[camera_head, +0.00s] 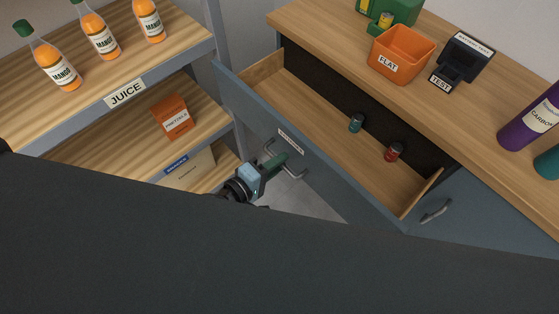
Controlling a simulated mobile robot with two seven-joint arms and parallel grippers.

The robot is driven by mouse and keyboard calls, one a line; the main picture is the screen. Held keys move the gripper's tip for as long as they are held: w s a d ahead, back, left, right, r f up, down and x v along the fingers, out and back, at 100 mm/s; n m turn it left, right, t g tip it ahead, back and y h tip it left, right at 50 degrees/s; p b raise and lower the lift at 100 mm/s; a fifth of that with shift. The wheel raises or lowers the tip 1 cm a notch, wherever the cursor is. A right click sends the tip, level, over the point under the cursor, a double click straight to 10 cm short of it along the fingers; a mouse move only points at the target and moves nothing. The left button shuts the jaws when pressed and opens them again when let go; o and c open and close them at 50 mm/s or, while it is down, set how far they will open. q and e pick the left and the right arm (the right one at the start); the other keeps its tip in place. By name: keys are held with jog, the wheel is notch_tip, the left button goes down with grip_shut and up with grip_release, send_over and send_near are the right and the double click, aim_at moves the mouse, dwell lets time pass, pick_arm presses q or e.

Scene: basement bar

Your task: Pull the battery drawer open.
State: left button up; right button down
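The battery drawer (330,171) stands well out from the wooden-topped counter, with its wooden floor (316,108) exposed. A label on its blue-grey front is too small to read. A teal battery (356,123) and a red battery (394,152) are inside, towards the back. My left gripper (279,161) is at the middle of the drawer's grey handle (295,174), its green fingers over the bar. It looks closed on the bar, though the fingers hide the grip itself. My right gripper is not in view.
An orange FLAT bin (402,55), a black battery tester (463,60) and a purple bottle (530,118) stand on the countertop. At left, a shelf (190,44) holds mango juice bottles (101,36) and an orange pretzels box (173,116). A dark surface fills the foreground.

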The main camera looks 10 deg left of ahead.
pick_arm(q)
jog(key=v, duration=0.7)
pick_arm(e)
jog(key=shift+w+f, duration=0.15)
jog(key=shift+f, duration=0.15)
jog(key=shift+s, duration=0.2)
